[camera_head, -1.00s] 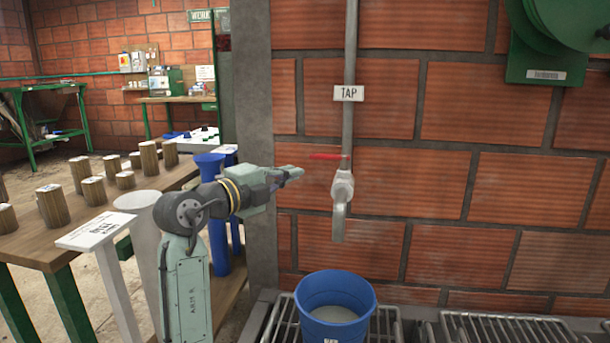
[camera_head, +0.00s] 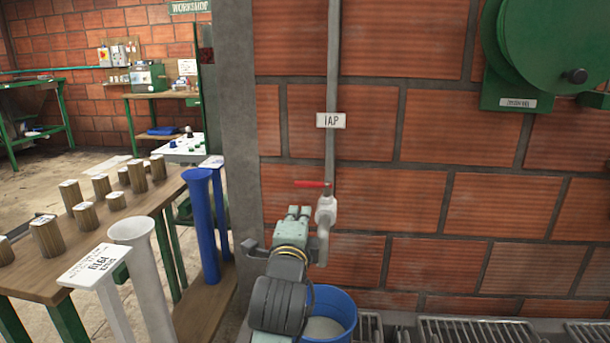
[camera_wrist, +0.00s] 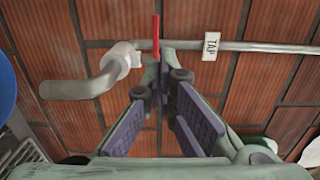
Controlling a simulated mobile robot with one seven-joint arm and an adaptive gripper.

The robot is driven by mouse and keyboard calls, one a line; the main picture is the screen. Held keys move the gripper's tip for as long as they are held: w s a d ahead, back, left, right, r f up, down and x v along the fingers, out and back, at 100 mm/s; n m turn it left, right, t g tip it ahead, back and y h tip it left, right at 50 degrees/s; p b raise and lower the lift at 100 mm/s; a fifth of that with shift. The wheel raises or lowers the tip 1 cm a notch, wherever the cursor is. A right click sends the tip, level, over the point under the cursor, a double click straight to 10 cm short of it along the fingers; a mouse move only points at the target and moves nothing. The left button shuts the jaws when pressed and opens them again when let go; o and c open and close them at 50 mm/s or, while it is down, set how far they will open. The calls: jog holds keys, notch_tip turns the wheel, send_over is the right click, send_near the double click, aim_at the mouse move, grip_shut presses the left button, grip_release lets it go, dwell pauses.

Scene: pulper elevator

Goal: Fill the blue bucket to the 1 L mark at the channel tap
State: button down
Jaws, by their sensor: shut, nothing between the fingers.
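The channel tap (camera_head: 326,212) hangs on a grey pipe, its spout down and its red lever (camera_head: 312,184) pointing left. The tap (camera_wrist: 108,76) and lever (camera_wrist: 156,36) also show in the wrist view. The blue bucket (camera_head: 348,318) stands upright below the spout, partly hidden by my arm. Something pale lies in it; I cannot read its level or any mark. Its blue side shows at the wrist view's left edge (camera_wrist: 6,92). My gripper (camera_head: 299,211) is shut and empty, just below the lever and left of the tap. In the wrist view its fingertips (camera_wrist: 162,82) are close to the lever's end.
A brick wall stands behind, with a TAP sign (camera_head: 331,121) on the pipe. Metal grates (camera_head: 475,330) lie at lower right. A grey pillar (camera_head: 235,150) rises left of the tap. A wooden bench (camera_head: 150,200) with wooden blocks, and a blue tube (camera_head: 201,225), stand left.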

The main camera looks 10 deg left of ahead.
aim_at(305, 186)
jog(key=w+p, duration=0.4)
jog(key=w, duration=1)
jog(key=shift+a, duration=0.2)
jog(key=shift+w+f, duration=0.1)
jog(key=shift+f, duration=0.05)
jog(key=shift+w+a+r, duration=0.15)
jog(key=shift+w+r, duration=0.15)
